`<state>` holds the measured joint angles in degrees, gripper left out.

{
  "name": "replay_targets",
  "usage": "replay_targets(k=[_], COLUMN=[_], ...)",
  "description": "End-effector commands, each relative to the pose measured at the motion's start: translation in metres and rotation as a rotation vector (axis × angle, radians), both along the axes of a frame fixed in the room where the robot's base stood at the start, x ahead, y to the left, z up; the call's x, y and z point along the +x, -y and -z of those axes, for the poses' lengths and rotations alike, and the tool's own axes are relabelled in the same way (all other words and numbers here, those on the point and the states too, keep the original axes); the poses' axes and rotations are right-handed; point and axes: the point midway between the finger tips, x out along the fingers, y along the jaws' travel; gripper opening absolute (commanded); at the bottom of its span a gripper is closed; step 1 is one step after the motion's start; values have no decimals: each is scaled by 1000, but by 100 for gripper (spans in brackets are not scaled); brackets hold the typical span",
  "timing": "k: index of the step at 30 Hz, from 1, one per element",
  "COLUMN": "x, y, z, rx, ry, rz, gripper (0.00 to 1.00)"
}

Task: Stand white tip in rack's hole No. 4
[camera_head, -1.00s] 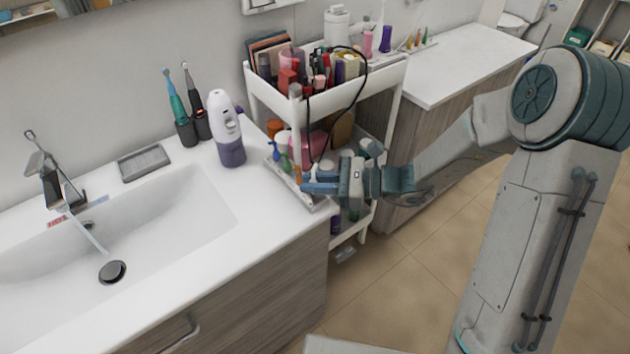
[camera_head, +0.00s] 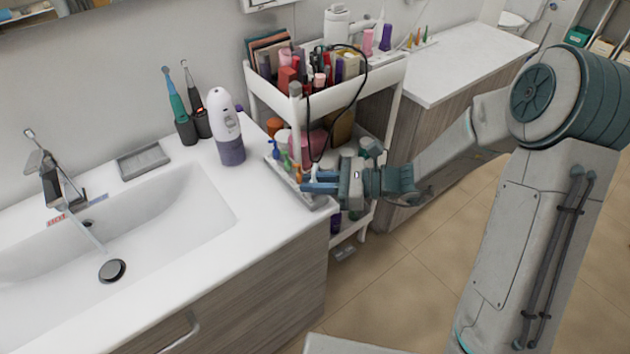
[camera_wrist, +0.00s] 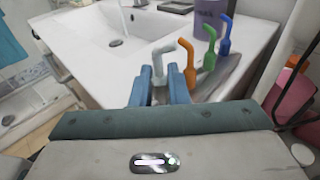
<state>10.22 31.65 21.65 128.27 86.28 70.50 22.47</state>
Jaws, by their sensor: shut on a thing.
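The white tip (camera_wrist: 161,62) is upright between the two blue fingers of my gripper (camera_wrist: 159,88), which is shut on it. In the head view my gripper (camera_head: 308,184) is over the near right end of the rack (camera_head: 273,164) on the counter corner. The rack also shows in the wrist view (camera_wrist: 215,84). Right of the white tip, an orange tip (camera_wrist: 188,62), a green tip (camera_wrist: 210,56) and a blue tip (camera_wrist: 226,35) stand in a row. The white tip's lower end and the hole under it are hidden by my gripper, so I cannot tell whether it is inserted.
A white and purple dispenser (camera_head: 228,130) stands left of the rack. The sink (camera_head: 150,225) is farther left. A white cart (camera_head: 384,83) full of cosmetics stands behind, with a black cable (camera_head: 360,85) hanging near my gripper.

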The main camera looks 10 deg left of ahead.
Motion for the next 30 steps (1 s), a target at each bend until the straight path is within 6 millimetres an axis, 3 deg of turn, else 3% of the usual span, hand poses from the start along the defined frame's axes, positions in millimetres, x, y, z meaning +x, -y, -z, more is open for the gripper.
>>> replay_targets(k=[24, 25, 27, 30], x=[0, 0, 0, 0], y=[0, 0, 0, 0], z=[22, 20, 20, 20], rx=[0, 0, 0, 0], ry=[0, 0, 0, 0], rz=[0, 0, 0, 0], gripper=[0, 23, 40, 40])
